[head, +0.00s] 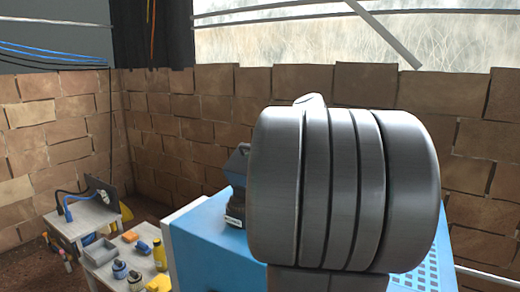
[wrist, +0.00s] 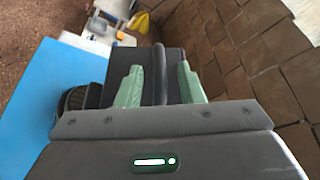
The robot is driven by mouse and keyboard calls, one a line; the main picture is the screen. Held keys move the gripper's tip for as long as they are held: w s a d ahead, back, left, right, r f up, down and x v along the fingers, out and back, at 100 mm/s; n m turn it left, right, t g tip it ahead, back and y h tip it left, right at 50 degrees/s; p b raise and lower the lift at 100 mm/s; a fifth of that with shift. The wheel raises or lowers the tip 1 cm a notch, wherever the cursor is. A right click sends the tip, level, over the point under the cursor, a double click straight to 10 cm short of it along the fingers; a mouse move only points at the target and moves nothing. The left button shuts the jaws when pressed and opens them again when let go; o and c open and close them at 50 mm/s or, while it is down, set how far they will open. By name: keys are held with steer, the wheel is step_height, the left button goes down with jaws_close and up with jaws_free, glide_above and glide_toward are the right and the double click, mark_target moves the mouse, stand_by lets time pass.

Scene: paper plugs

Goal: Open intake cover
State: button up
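The intake cover appears to be the dark grey box-like part (wrist: 122,58) on top of the blue machine (wrist: 45,100) in the wrist view. An upright dark fin or handle (wrist: 160,72) rises along its middle. My gripper (wrist: 160,82) has its two green fingers on either side of this fin, with a visible gap on each side. It is open and holds nothing. In the head view, part of a dark unit (head: 237,190) shows on the blue machine (head: 200,240). My large grey arm link hides the rest of it and my gripper.
A brick wall (head: 190,120) stands close behind the machine. At the left, a low table (head: 100,262) holds a grey tray (head: 100,251), a yellow bottle (head: 159,255) and small jars. A dark rounded, ribbed part (wrist: 74,100) sits left of my fingers in the wrist view.

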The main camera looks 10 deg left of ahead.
steer(key=shift+x, duration=0.95)
steer(key=shift+c, duration=0.2)
jaws_close()
steer(key=p, duration=0.1)
steer(key=w+p, duration=0.1)
steer(key=p, duration=0.1)
steer(key=shift+w+d+r+m, duration=0.2)
steer(key=shift+d+r+m, duration=0.1)
steer(key=shift+r, duration=0.1)
steer(key=w+p, duration=0.1)
steer(key=p, duration=0.1)
steer(key=w+d+m+g+p, duration=0.1)
steer(key=p, duration=0.1)
steer(key=shift+w+p, duration=0.3)
steer(key=w+p, duration=0.1)
steer(key=p, duration=0.1)
steer(key=w+d+m+g+p, duration=0.1)
steer(key=p, duration=0.1)
steer(key=w+p, duration=0.1)
steer(key=p, duration=0.1)
steer(key=shift+w+d+f+m, duration=0.15)
steer(key=shift+w+f+m, duration=0.2)
steer(key=shift+m, duration=0.05)
steer(key=shift+w+d+f+m+g+p, duration=0.25)
steer(key=shift+w+f+p, duration=0.3)
steer(key=shift+p, duration=0.3)
steer(key=shift+a+r, duration=0.1)
